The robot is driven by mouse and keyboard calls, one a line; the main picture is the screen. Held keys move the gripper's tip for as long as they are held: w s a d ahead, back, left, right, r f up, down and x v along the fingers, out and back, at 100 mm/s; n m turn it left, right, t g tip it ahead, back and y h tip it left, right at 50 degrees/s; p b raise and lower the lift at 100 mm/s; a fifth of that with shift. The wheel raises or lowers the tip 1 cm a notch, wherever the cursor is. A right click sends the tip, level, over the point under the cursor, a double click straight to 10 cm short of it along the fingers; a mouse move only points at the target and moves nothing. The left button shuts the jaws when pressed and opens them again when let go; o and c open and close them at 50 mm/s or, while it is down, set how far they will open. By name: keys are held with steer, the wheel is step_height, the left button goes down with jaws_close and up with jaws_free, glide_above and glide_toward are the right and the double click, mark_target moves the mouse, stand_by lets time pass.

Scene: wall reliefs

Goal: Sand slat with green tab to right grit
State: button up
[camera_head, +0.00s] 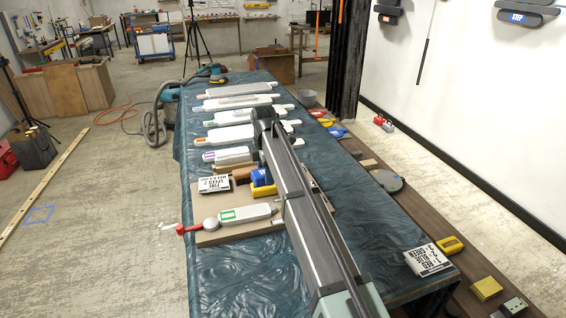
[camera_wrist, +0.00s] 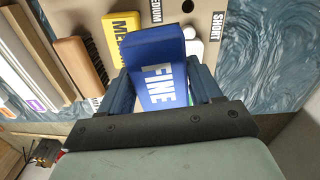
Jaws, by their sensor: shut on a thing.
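My gripper (camera_wrist: 161,82) is shut on a blue block marked FINE (camera_wrist: 158,50). The blue block (camera_head: 260,176) also shows in the head view, left of my arm and just above a yellow block (camera_head: 264,190). The slat with the green tab (camera_head: 250,213) lies on the tan board (camera_head: 215,238) at the near end of the table. A clamp with a red handle (camera_head: 189,229) is at its left end. My arm hides the gripper in the head view. In the wrist view the yellow block (camera_wrist: 122,27) bears MEDIUM lettering and lies beside the blue one.
A printed card (camera_head: 214,184) lies on the board's left; another card (camera_head: 428,258) lies at the table's right edge. A brown block (camera_wrist: 80,65) is beside the yellow block. Several other slats (camera_head: 237,102) lie in rows farther back. Cloth right of my arm is mostly clear.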

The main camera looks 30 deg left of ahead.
glide_above(268, 208)
steer(key=shift+m, duration=0.8)
steer(key=shift+f, duration=3.35)
steer(key=shift+s+a+f, duration=0.15)
steer(key=shift+a+f, duration=0.05)
steer(key=shift+f, duration=0.8)
steer(key=shift+s+a, duration=0.55)
steer(key=shift+a, duration=0.05)
steer(key=shift+c, duration=0.4)
steer(key=shift+s+a, duration=3.1)
steer(key=shift+a, duration=0.2)
steer(key=shift+w+d, duration=3.8)
steer(key=shift+d, duration=0.25)
step_height(268, 208, up, 8)
steer(key=shift+r, duration=0.2)
